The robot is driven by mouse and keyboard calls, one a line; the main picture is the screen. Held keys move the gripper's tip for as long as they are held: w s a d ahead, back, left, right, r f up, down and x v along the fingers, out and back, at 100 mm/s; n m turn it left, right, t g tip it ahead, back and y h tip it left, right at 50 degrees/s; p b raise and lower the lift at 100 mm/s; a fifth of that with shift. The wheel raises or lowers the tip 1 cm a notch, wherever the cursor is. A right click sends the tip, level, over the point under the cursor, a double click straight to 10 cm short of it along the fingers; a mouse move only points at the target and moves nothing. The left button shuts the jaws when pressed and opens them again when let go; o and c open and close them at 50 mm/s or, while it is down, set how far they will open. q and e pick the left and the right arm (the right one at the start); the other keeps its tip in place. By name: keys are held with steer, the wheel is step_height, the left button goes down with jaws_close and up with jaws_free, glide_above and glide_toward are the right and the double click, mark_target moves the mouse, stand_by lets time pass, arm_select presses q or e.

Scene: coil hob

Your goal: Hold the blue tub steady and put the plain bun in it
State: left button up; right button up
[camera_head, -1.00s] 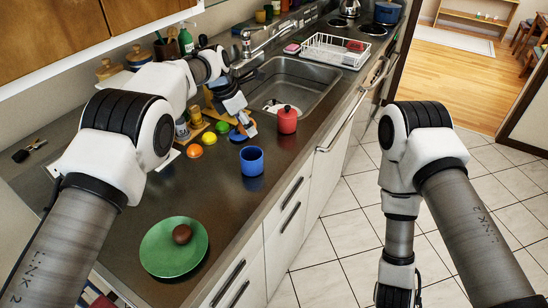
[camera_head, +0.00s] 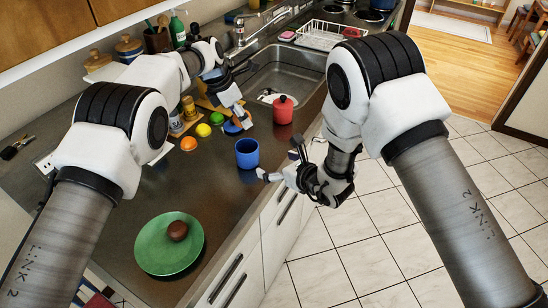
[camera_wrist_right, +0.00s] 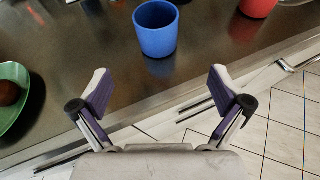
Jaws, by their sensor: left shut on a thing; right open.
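The brown bun (camera_head: 177,231) lies on the green plate (camera_head: 150,252) at the near left of the counter; it also shows at the left edge of the right wrist view (camera_wrist_right: 9,92). A low blue tub (camera_head: 232,128) sits farther back, partly hidden by my left gripper (camera_head: 236,116), which is shut on what looks like its rim. My right gripper (camera_head: 280,163) is open and empty by the counter's front edge. In the right wrist view, its two fingers (camera_wrist_right: 160,87) are spread wide, with nothing between them.
A blue cup (camera_head: 247,154) stands just beyond my right gripper. A red lidded pot (camera_head: 283,110) is behind it. Orange (camera_head: 188,144), yellow (camera_head: 203,130) and green fruit (camera_head: 217,118) lie left of the tub. The sink (camera_head: 290,75) is farther back. Counter between plate and cup is clear.

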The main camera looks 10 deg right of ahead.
step_height(320, 180, up, 2)
steer(key=a, duration=0.1)
glide_toward(241, 145)
steer(key=x, duration=0.4)
steer(key=shift+w+a+f, duration=0.1)
steer(key=shift+w+f, duration=0.1)
steer(key=shift+w, duration=0.05)
steer(key=c, duration=1.5)
